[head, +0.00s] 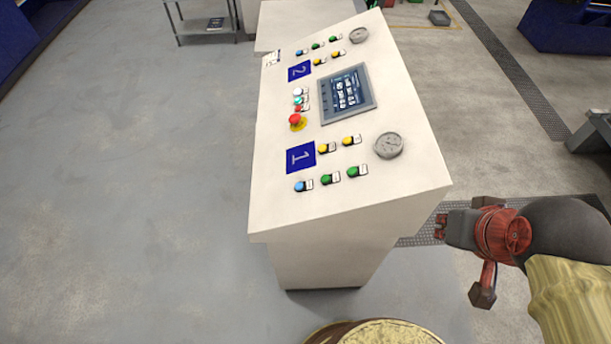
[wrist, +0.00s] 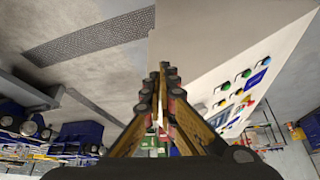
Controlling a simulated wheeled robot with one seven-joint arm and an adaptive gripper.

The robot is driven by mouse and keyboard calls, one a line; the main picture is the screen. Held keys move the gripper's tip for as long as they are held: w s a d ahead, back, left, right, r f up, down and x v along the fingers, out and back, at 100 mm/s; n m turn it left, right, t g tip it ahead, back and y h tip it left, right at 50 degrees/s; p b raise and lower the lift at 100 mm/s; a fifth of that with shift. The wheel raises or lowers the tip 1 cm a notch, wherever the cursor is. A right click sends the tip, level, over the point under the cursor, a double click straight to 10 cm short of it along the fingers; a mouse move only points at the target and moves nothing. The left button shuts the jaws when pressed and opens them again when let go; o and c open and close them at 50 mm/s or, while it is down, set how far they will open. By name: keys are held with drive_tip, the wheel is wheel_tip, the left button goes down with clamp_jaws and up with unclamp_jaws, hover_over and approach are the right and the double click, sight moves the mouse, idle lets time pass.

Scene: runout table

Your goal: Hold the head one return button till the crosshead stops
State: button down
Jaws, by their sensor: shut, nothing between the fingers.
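A pale control console (head: 285,212) stands in the head view, with a blue plate marked 1 (head: 300,157) at its near end. Beside that plate are a blue button (head: 300,186), two green buttons (head: 340,175) and two yellow buttons (head: 336,144). Their small labels are unreadable, so I cannot tell which is the return button. My gripper (head: 440,226) is shut and empty, right of the console's near corner and apart from the buttons. In the wrist view its fingers (wrist: 164,68) meet, with the button panel (wrist: 205,82) to their right. The crosshead is not identifiable.
A red emergency button (head: 295,119), a screen (head: 346,94) and a round dial (head: 389,145) sit on the console. A blue plate marked 2 (head: 299,71) marks the far group. A round yellowish top (head: 385,332) is at the bottom. Floor left of the console is clear.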

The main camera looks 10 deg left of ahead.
drive_tip(key=shift+d, duration=0.1)
drive_tip(key=w+a+n+h+p, duration=0.1)
drive_tip(key=w+a+n+p, duration=0.2)
drive_tip(key=n, duration=0.1)
drive_tip(key=w+a+n+g+h+p, duration=0.1)
drive_tip(key=w+a+n+h+p, duration=0.1)
drive_tip(key=n, duration=0.3)
drive_tip(key=w+a+r+n+h+p, duration=0.1)
drive_tip(key=w+a+n+h+p, duration=0.1)
drive_tip(key=w+a+n+p, duration=0.1)
drive_tip(key=shift+w+a+n+p, duration=0.15)
drive_tip(key=shift+w+n+p, duration=0.05)
drive_tip(key=shift+w+n, duration=0.3)
drive_tip(key=shift+w+a+n+p, duration=0.15)
drive_tip(key=shift+w+n, duration=0.25)
drive_tip(key=shift+w, duration=0.15)
drive_tip(key=w+a+f+n+t+p, duration=0.1)
drive_tip(key=a+n+t+p, duration=0.1)
drive_tip(key=a+n, duration=0.4)
drive_tip(key=w+a+n+t+p, duration=0.2)
drive_tip(key=a+n, duration=0.5)
drive_tip(key=a, duration=0.7)
drive_tip(key=shift+w+f+t+p, duration=0.2)
drive_tip(key=shift+f+t+p, duration=0.2)
drive_tip(key=shift+t+p, duration=0.5)
drive_tip(key=shift+f, duration=0.1)
